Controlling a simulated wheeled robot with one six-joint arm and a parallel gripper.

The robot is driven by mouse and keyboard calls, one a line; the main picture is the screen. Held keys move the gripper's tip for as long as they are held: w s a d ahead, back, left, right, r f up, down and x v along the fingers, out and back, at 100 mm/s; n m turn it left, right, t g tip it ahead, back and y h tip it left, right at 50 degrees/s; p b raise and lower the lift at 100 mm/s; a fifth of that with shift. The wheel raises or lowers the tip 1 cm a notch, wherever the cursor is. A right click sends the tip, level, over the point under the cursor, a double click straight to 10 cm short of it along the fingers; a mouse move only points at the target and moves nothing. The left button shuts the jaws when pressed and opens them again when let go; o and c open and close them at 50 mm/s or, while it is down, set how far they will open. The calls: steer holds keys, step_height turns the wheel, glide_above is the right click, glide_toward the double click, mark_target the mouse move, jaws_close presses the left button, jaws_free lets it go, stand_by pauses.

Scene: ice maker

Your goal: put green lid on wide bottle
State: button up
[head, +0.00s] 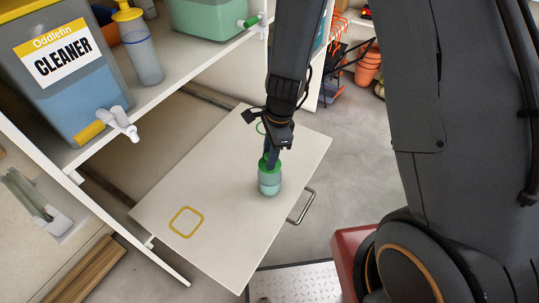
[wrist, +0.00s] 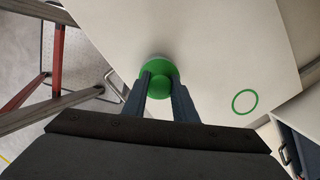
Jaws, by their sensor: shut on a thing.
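The wide bottle (head: 270,184), clear with pale green contents, stands upright on the white pull-out board. The green lid (head: 265,168) is at the bottle's mouth; I cannot tell whether it is fully seated. My gripper (head: 271,156) points down over the bottle with its fingers shut on the lid. In the wrist view the lid (wrist: 161,67) shows as a green disc with a round knob between the two fingertips (wrist: 160,84). The lid hides nearly all of the bottle there.
The board (head: 235,150) bears a green ring outline (head: 261,128) and a yellow square outline (head: 186,222). A cleaner tank (head: 70,75) with a white tap and a yellow-topped bottle (head: 142,55) stand on the shelf at left. A metal handle (head: 302,207) juts from the board's edge.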

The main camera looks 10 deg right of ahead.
steer(key=shift+f, duration=0.2)
steer(key=o, duration=1.1)
steer(key=shift+w+d+r, duration=0.1)
steer(key=shift+d+r, duration=0.1)
steer(key=shift+r, duration=1.1)
steer(key=shift+s+d+r, duration=0.1)
steer(key=shift+d+r, duration=0.1)
steer(key=shift+r, duration=1.1)
steer(key=shift+w+d+r, duration=0.1)
steer(key=shift+d+r, duration=0.1)
steer(key=shift+r, duration=1.1)
steer(key=s+d+r+n+h, duration=0.1)
steer(key=s+d+r+n, duration=0.3)
steer(key=n, duration=0.4)
steer(key=s+d+r+n+t, duration=0.1)
steer(key=s+d+r+n, duration=0.2)
steer(key=d+r+n, duration=0.3)
steer(key=shift+s+d+n+t+h, duration=0.35)
steer(key=shift+d+n, duration=0.45)
steer(key=shift+n, duration=0.3)
